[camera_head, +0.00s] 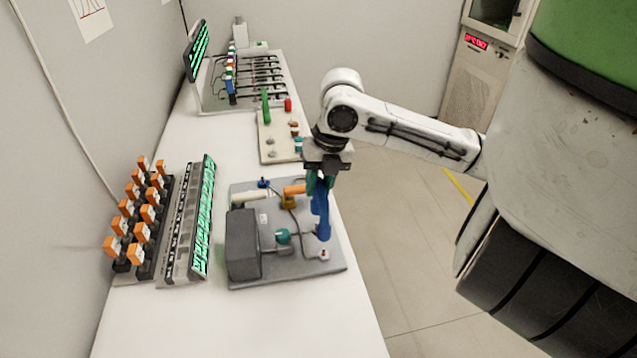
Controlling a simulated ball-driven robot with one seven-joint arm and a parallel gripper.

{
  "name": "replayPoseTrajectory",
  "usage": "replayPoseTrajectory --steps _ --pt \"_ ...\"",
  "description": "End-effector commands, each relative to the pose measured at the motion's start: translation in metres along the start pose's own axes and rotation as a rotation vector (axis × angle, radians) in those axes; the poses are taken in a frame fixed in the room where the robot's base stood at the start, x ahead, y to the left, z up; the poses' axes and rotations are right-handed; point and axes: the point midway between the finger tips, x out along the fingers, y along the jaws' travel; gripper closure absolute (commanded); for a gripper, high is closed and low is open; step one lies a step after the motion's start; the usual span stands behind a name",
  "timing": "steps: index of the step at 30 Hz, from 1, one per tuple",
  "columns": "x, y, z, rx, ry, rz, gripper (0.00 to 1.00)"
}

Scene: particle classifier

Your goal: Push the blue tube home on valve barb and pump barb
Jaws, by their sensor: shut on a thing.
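My gripper (319,185) points down over the right edge of a grey plate (300,266) and is shut on the blue tube (322,215). The tube hangs roughly upright below the fingers, its lower end close to the plate's right side. A small pale fitting with a red spot (323,254) sits on the plate just below that end. A teal round part (283,237) with thin lines stands left of the tube. I cannot tell which parts are the valve barb and the pump barb, or whether the tube touches either one.
The plate also carries a dark grey box (242,245), an orange part (294,190) and a cream cylinder (251,196). Left are a green-lit panel (205,215) and several orange-topped pieces (142,232). A beige board (279,140) lies behind. The front of the white table (240,325) is clear.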

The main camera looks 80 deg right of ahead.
Motion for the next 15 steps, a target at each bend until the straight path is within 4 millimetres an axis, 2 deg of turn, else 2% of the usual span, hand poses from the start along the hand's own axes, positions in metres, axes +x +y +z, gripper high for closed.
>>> replayPoseTrajectory --steps 1,6,15 --pt "0.009 -0.002 0.0 0.0 0.0 0.0 1.0" --pt "0.023 -0.005 0.0 0.0 0.0 0.0 1.0" --pt "0.031 -0.006 0.0 0.0 0.0 0.0 1.0"
